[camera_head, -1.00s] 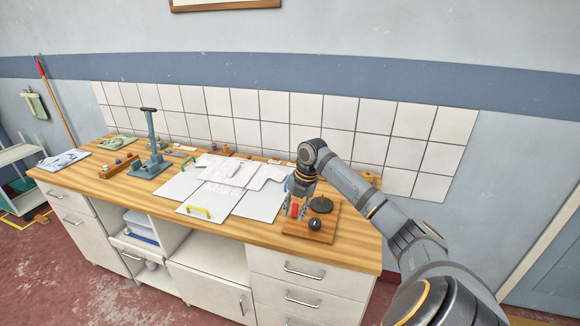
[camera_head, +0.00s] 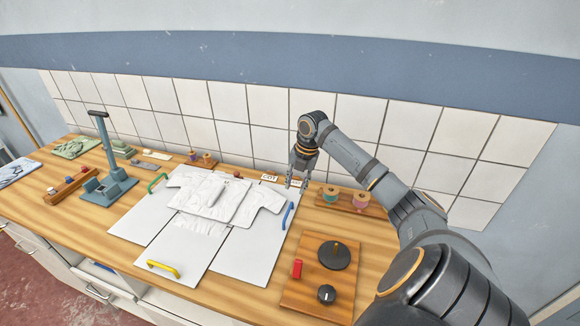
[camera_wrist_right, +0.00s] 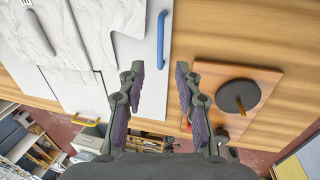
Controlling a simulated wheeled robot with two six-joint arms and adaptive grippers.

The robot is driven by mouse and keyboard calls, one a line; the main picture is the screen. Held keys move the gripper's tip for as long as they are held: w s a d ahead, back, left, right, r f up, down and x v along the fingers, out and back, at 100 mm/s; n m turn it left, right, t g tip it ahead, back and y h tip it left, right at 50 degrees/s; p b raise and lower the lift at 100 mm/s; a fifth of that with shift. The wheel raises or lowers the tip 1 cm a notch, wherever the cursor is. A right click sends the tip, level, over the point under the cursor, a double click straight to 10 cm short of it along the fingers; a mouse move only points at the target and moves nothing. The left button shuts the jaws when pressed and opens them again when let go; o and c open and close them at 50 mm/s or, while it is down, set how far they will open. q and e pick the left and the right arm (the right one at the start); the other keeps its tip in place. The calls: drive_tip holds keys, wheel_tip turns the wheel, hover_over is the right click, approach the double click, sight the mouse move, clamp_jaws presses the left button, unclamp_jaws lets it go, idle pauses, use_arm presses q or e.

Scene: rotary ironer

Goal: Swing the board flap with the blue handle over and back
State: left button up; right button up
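The white folding board lies on the wooden table with a white shirt (camera_head: 225,198) spread over it. Its right flap (camera_head: 243,255) carries a blue handle (camera_head: 287,216) along its right edge, and lies flat. My right gripper (camera_head: 296,184) is just above and beyond the far end of the blue handle. In the right wrist view its open fingers (camera_wrist_right: 160,72) stand either side of the line of the blue handle (camera_wrist_right: 161,40), with nothing held. Whether they are at handle height I cannot tell. My left gripper is out of view.
A wooden control panel (camera_head: 290,300) with a red switch, a dark disc and a black knob sits to the right of the board. Thread spools (camera_head: 330,193) stand on a rack behind. Yellow (camera_head: 163,268) and green (camera_head: 157,182) handles are on other board parts.

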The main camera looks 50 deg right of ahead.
sight(289, 209)
drive_tip(key=f, duration=0.3)
drive_tip(key=w+f+p, duration=0.1)
drive_tip(key=f, duration=0.2)
drive_tip(key=f+p, duration=0.1)
drive_tip(key=f, duration=0.2)
drive_tip(key=shift+w+a, duration=0.3)
drive_tip(key=shift+a, duration=0.05)
drive_tip(key=shift+a+f, duration=0.15)
drive_tip(key=shift+f, duration=0.15)
drive_tip(key=shift+a+f, duration=0.1)
drive_tip(key=shift+f, duration=0.2)
drive_tip(key=c, duration=0.7)
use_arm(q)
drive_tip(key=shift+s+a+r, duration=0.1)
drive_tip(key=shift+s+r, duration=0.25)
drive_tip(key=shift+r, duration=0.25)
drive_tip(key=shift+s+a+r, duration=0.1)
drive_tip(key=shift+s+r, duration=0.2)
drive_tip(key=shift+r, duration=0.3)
use_arm(e)
clamp_jaws()
